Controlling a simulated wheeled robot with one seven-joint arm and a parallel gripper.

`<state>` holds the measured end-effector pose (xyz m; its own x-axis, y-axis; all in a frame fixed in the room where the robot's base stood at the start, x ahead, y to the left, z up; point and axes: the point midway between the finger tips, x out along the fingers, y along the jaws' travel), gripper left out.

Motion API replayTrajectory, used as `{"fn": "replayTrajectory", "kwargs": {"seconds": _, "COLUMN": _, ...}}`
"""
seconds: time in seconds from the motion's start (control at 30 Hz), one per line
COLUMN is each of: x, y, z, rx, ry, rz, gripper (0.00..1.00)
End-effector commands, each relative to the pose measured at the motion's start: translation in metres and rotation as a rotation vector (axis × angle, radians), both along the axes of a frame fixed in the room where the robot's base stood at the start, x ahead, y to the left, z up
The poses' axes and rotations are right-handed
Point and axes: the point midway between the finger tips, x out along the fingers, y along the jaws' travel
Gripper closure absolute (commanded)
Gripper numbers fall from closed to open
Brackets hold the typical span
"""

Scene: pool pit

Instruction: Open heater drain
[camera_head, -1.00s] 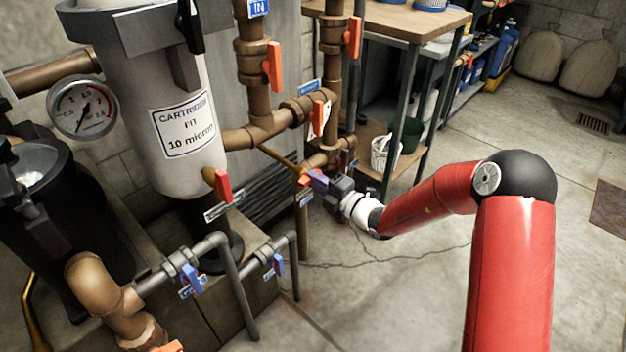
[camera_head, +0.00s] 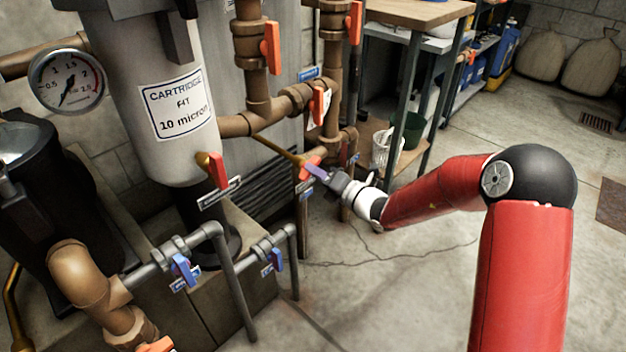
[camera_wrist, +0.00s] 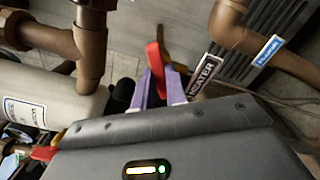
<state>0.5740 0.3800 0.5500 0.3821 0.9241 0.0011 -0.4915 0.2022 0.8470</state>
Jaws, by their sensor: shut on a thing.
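The heater drain valve has a red lever handle (camera_head: 309,166) at the end of a brass pipe (camera_head: 275,147), low among the brown pipes. My gripper (camera_head: 316,172) has purple fingers and is at this handle. In the wrist view the red handle (camera_wrist: 155,66) stands between the two purple fingers (camera_wrist: 158,88), which are shut on it. A black label reading HEATER (camera_wrist: 203,77) is just right of the fingers; its lower end is hidden by my gripper body. The valve body is mostly hidden in both views.
Red-handled valves (camera_head: 270,48) are on the brown pipes above. A white cartridge filter (camera_head: 165,120) stands to the left, with blue-handled valves (camera_head: 184,270) on grey pipes below. A workbench (camera_head: 415,12) is behind.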

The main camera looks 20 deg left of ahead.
Motion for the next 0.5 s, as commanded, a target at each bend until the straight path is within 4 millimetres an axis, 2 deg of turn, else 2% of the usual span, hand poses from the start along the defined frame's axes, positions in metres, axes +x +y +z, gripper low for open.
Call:
{"fn": "replayTrajectory", "kwargs": {"seconds": 0.03, "x": -0.0004, "y": 0.0002, "z": -0.0061, "rx": -0.021, "ry": -0.051, "rz": 0.000, "gripper": 1.00}}
{"fn": "replayTrajectory", "kwargs": {"seconds": 0.5, "x": -0.0004, "y": 0.0000, "z": -0.0065, "rx": -0.191, "ry": -0.459, "rz": 0.000, "gripper": 1.00}}
